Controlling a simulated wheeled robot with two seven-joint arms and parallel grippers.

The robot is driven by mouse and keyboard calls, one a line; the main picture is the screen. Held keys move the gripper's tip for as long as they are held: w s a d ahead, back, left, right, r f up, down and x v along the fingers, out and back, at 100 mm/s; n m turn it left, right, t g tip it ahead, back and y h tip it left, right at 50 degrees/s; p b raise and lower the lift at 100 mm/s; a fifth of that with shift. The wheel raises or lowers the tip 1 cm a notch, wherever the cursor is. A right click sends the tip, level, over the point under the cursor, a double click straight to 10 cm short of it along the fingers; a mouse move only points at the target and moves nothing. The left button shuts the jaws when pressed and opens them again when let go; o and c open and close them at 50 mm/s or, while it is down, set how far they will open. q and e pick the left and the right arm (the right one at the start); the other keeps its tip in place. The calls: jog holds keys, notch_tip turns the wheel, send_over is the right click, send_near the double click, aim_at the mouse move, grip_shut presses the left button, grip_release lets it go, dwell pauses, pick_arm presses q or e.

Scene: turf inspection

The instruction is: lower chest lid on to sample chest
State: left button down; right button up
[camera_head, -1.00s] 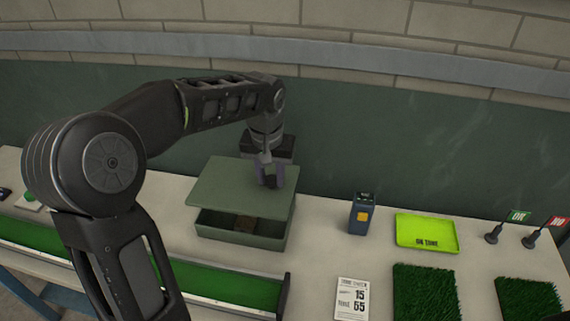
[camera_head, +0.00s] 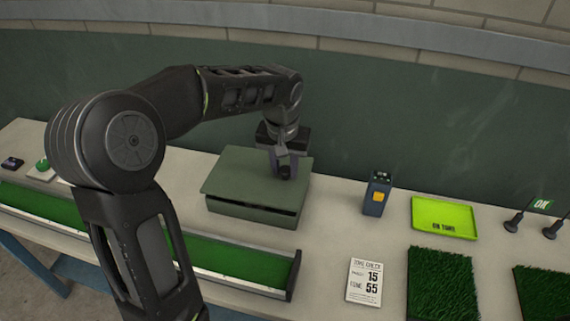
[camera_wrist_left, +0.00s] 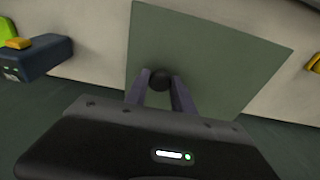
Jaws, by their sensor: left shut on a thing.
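The green chest lid (camera_head: 243,178) lies over the sample chest (camera_head: 252,213) on the bench, with a thin dark gap showing along the front, widest toward the right. My left gripper (camera_head: 284,172) is above the lid's right part, shut on the lid's dark round knob. In the left wrist view the lid (camera_wrist_left: 200,65) spreads out beyond the fingers, and the knob (camera_wrist_left: 160,80) sits between the two fingertips (camera_wrist_left: 160,86). The inside of the chest is hidden by the lid. My right gripper is not in view.
A blue device (camera_head: 377,193) stands right of the chest, with a lime tray (camera_head: 444,217) beyond it. A printed card (camera_head: 364,282) and turf squares (camera_head: 442,290) lie in front. A green-lined trough (camera_head: 230,258) runs along the front left.

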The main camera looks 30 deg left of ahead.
pick_arm(q)
jog(key=shift+f+b, duration=0.5)
jog(key=shift+f, duration=0.4)
jog(key=shift+f, duration=0.15)
dwell(1.6)
jog(key=c, duration=1)
grip_release()
jog(key=shift+s, duration=0.1)
jog(key=r, duration=0.5)
jog(key=s+r, duration=0.1)
jog(key=r, duration=0.1)
jog(key=shift+d+r+b, duration=0.15)
jog(key=shift+r+b, duration=0.2)
jog(key=shift+b, duration=0.05)
